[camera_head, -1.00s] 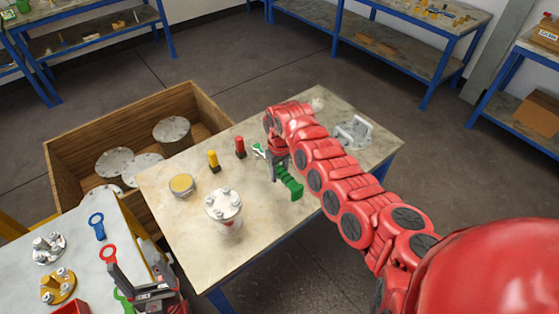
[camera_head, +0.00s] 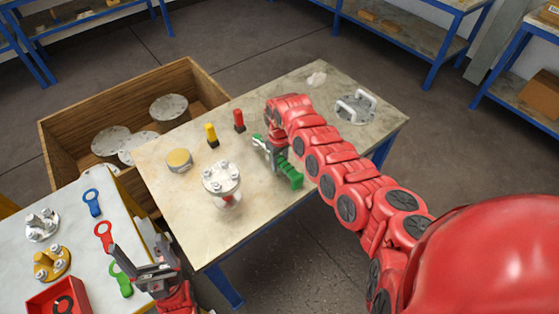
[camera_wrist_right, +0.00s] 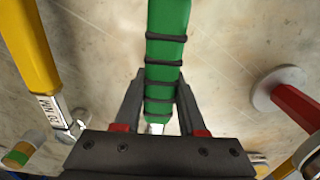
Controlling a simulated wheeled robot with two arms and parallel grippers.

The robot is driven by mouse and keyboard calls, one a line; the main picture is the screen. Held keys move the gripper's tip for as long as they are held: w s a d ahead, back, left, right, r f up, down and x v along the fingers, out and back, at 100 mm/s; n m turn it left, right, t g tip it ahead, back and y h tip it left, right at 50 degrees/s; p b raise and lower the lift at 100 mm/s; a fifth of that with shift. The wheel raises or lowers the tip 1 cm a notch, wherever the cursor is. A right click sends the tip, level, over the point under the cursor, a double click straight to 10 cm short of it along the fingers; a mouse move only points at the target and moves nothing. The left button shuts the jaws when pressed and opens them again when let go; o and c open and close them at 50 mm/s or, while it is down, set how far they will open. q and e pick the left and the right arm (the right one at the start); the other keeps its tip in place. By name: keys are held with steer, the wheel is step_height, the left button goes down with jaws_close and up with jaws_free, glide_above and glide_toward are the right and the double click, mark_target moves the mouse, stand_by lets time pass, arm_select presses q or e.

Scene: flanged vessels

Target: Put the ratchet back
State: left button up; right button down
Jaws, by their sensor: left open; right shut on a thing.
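My right gripper (camera_head: 274,158) is shut on a green-handled tool, which I take as the ratchet (camera_head: 291,174). It is over the stone-topped table, right of the flanged vessel (camera_head: 221,180). In the right wrist view the green handle (camera_wrist_right: 165,55) with black rings runs between the fingers (camera_wrist_right: 160,108). Whether it touches the table is unclear. A yellow-handled tool (camera_head: 211,134) and a red-handled tool (camera_head: 239,120) stand on the same table, beyond the gripper to the left. My left gripper (camera_head: 137,262) is open and empty near a green ring spanner (camera_head: 121,284).
A wooden crate (camera_head: 70,130) with metal discs stands behind left. The white table (camera_head: 70,215) holds blue (camera_head: 91,203) and red (camera_head: 103,236) spanners, flanges and a red tray (camera_head: 42,301). A round yellow-topped piece (camera_head: 179,160) and a handled flange (camera_head: 355,106) sit on the stone table.

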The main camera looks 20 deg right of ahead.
steer(key=shift+f+b, duration=0.35)
steer(key=shift+f, duration=0.3)
jaws_free()
stand_by(0.6)
steer(key=shift+r, duration=0.1)
step_height(320, 180, up, 7)
steer(key=p, duration=0.6)
steer(key=shift+p, duration=0.35)
